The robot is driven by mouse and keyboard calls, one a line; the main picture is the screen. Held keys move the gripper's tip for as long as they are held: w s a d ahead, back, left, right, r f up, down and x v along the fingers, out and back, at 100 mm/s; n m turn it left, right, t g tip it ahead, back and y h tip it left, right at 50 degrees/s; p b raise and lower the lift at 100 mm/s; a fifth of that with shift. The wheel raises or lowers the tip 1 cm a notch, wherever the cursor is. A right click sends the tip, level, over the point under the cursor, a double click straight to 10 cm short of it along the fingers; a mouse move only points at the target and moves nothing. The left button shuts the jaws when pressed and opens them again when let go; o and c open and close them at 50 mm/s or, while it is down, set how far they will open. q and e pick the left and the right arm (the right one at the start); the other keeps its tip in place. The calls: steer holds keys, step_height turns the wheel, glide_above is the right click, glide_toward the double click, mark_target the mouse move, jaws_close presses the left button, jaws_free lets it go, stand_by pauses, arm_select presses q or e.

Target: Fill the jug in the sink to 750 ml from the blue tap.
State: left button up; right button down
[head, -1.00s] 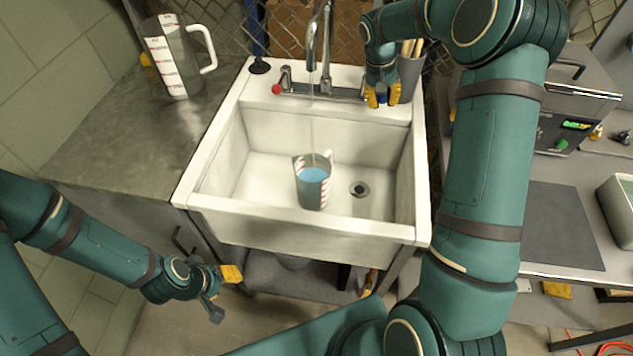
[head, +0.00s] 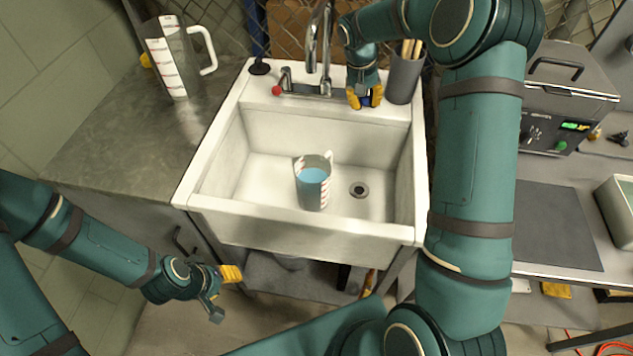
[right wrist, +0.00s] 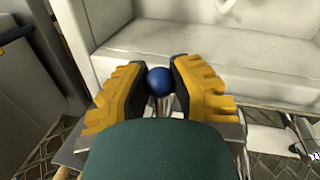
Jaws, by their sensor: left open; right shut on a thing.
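The jug (head: 312,190) stands upright in the white sink (head: 250,222), with blue water in it and red and white markings on its side; I cannot read the level. The chrome faucet (head: 324,45) is above it, with no stream showing. My right gripper (head: 364,98) is shut on the blue tap knob (right wrist: 159,80) at the right of the faucet base; in the head view the knob is mostly hidden by the fingers. The red tap knob (head: 277,90) is at the left. My left gripper (head: 224,290) is open and empty, low in front of the sink.
A larger clear jug (head: 176,62) with markings stands on the grey counter (head: 110,130) at the left. A dark cup (head: 405,78) of sticks stands right of the tap. A grey machine (head: 565,95) and a dark mat (head: 555,225) are on the right bench.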

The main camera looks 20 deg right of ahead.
steer(key=shift+r, duration=0.15)
stand_by(0.5)
steer(key=d, duration=0.2)
steer(key=s+d, duration=0.1)
steer(key=d, duration=0.1)
steer(key=shift+s, duration=0.15)
stand_by(0.5)
steer(key=shift+w+a+p, duration=0.15)
steer(key=shift+w+a, duration=0.1)
steer(key=shift+a, duration=0.45)
steer(key=shift+w+a+p, duration=0.15)
steer(key=shift+w+a, duration=0.15)
steer(key=shift+a, duration=0.45)
steer(key=shift+w+a+p, duration=0.15)
steer(key=shift+w+a, duration=0.1)
steer(key=shift+a, duration=0.55)
